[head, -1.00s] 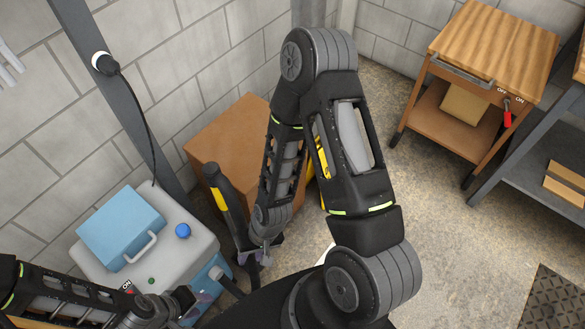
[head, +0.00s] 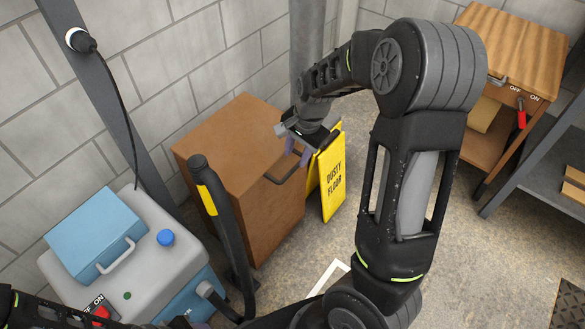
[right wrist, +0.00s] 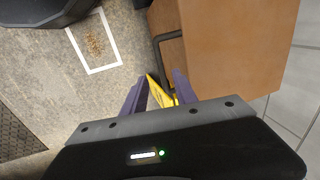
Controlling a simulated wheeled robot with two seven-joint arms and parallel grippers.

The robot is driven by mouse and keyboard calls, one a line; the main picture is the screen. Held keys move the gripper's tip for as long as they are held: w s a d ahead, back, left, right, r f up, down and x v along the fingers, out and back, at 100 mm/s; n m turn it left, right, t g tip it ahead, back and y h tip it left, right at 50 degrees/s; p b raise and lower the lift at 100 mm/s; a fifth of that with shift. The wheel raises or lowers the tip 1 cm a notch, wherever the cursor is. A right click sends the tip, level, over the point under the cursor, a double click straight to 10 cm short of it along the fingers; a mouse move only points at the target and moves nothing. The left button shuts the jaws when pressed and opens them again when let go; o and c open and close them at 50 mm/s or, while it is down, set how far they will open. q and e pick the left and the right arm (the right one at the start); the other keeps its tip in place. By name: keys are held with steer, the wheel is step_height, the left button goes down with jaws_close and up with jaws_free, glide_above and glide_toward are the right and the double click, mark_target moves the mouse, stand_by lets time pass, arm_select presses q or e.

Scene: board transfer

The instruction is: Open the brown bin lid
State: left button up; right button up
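The brown bin (head: 225,140) stands against the wall in the head view, with its flat lid lying shut on top. A dark bar handle (head: 285,178) sticks out at the lid's front edge. My right gripper (head: 297,152) is at the bin's right side, close to the handle. In the right wrist view the bin (right wrist: 235,40) is at the upper right. The purple fingers of my right gripper (right wrist: 157,88) are apart there, with the handle (right wrist: 160,60) just beyond the tips; I see no grip on it. My left arm shows at the lower left; its gripper is mostly cut off.
A yellow floor sign (head: 333,180) stands right beside the bin. A grey machine (head: 165,265) with a blue box (head: 95,235) and a black hose handle (head: 222,220) is at the left. A wooden cart (head: 515,50) is at the back right. The floor between is open.

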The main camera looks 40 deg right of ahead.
mark_target(291, 172)
steer(key=f, duration=0.2)
steer(key=w+f+b, duration=0.1)
steer(key=f, duration=0.2)
steer(key=f+b, duration=0.1)
steer(key=f, duration=0.1)
steer(key=shift+w+a+f, duration=0.2)
steer(key=shift+w+a, duration=0.05)
steer(key=shift+c, duration=0.4)
jaws_close()
stand_by(0.8)
